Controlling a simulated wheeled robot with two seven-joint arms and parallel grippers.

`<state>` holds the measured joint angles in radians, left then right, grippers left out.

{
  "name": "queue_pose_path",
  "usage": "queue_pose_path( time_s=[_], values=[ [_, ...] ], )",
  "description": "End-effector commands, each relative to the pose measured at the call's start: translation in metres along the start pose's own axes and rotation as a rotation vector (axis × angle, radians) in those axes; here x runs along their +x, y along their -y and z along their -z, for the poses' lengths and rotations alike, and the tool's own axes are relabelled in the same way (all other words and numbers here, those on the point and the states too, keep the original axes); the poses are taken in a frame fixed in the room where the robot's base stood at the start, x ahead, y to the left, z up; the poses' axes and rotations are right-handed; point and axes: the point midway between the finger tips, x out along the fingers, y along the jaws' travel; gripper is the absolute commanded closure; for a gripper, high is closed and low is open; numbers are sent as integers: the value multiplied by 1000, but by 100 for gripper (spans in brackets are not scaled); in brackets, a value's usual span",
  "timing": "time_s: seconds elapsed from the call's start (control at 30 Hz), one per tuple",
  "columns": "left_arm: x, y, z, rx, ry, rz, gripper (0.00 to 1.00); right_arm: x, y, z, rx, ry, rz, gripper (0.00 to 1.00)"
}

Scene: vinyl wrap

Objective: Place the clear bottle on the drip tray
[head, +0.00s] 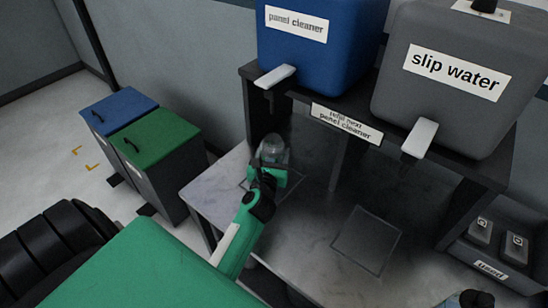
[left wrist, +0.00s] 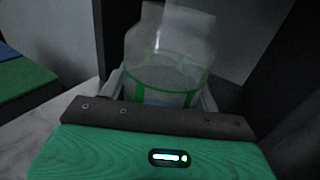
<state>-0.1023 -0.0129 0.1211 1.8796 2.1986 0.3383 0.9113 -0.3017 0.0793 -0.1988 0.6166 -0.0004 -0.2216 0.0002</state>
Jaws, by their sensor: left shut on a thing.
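The clear bottle (head: 273,151) is held upright or nearly so by my left gripper (head: 268,172), over the left part of the counter below the blue panel cleaner tank. In the left wrist view the bottle (left wrist: 165,70), with a green-edged label, sits between the two fingers of the gripper (left wrist: 163,98), which are shut on it. A square drip tray outline (head: 245,184) lies under the gripper, mostly hidden by it. Another square drip tray (head: 367,240) lies bare below the slip water tank. I cannot tell whether the bottle touches the surface.
The blue panel cleaner tank (head: 310,50) and grey slip water tank (head: 455,75) stand on a dark shelf with white taps (head: 276,76) overhanging the counter (head: 300,225). A "refill next: panel cleaner" sign (head: 346,124) hangs on the shelf edge. Blue and green bins stand left.

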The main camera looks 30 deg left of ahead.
Motion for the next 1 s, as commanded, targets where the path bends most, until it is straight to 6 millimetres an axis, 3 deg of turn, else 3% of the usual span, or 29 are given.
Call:
queue_pose_path(
  time_s=[0.17, 0.4, 0.6, 0.87, 0.9, 1.0],
  values=[
    [10, 0, 4, -1, -1, -1, 69, 0, 1, 2, -1, -4, 2, 64],
    [10, 0, 33, -3, -2, -2, 69, 8, 2, 8, -1, -6, 2, 64],
    [10, 0, 35, 0, 1, 1, 69, 5, 0, 22, 0, -27, 0, 64],
    [9, 0, 40, -1, 0, 1, 69, 9, -1, 14, 1, -10, -1, 64],
    [9, 0, 38, -1, 0, 1, 30, 7, -2, 14, 1, -8, -2, 64],
    [9, 0, 38, -1, 0, 0, 16, 7, -4, 14, 1, -9, -4, 64]
  ],
)
